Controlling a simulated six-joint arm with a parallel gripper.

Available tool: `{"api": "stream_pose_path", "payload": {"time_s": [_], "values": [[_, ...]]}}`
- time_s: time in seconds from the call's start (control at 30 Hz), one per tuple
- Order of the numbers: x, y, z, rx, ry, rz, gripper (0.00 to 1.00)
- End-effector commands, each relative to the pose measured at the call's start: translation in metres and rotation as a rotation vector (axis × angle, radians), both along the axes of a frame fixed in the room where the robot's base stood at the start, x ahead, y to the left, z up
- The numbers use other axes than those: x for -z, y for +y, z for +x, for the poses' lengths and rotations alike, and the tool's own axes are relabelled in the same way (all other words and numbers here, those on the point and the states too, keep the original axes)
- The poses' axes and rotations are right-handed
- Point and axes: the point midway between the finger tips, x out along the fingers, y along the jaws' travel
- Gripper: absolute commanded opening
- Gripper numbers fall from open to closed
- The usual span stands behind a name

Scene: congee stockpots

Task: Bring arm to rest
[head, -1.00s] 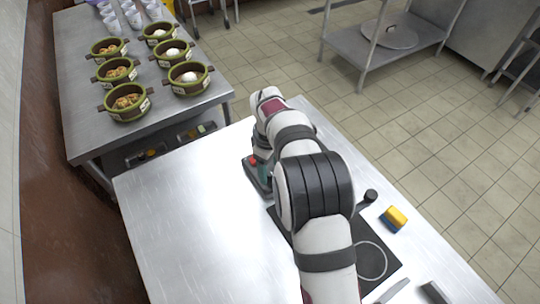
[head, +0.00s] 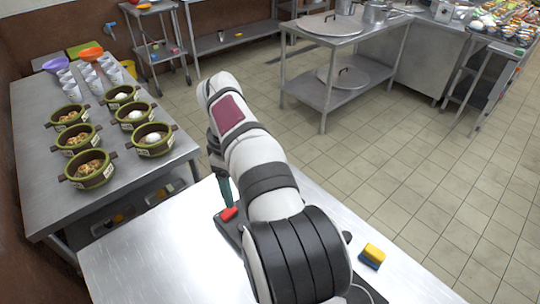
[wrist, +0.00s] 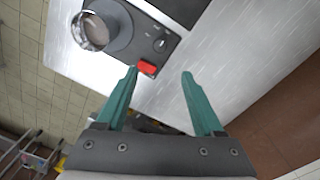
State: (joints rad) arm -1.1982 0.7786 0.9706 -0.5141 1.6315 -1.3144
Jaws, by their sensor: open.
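My white arm with black bands reaches over the steel worktable (head: 120,270) in the head view. My gripper (wrist: 158,72) shows in the wrist view with its two teal fingers apart and nothing between them. In the head view the gripper (head: 226,195) is partly hidden behind my arm, with one teal finger showing. A dark appliance (wrist: 165,38) with a red switch (wrist: 147,67) lies beyond the fingertips in the wrist view. The red switch also shows in the head view (head: 229,213), just below the finger. I cannot tell the gap between them.
A yellow and blue sponge (head: 372,256) lies on the worktable right of my arm. A side table (head: 30,205) at left holds several green bowls (head: 152,139) and white cups (head: 84,70). A steel stand (head: 330,85) stands behind. The tiled floor (head: 420,160) at right is clear.

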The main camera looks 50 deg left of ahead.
Motion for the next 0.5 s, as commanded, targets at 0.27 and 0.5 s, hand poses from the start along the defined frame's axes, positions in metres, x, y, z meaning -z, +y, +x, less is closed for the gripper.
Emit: {"api": "stream_pose_path", "payload": {"time_s": [0.27, 0.5], "values": [[-0.037, -0.091, 0.061, 0.407, 0.032, 0.012, 0.69], [-0.069, -0.336, 0.059, 1.51, 0.129, 0.047, 0.69]]}}
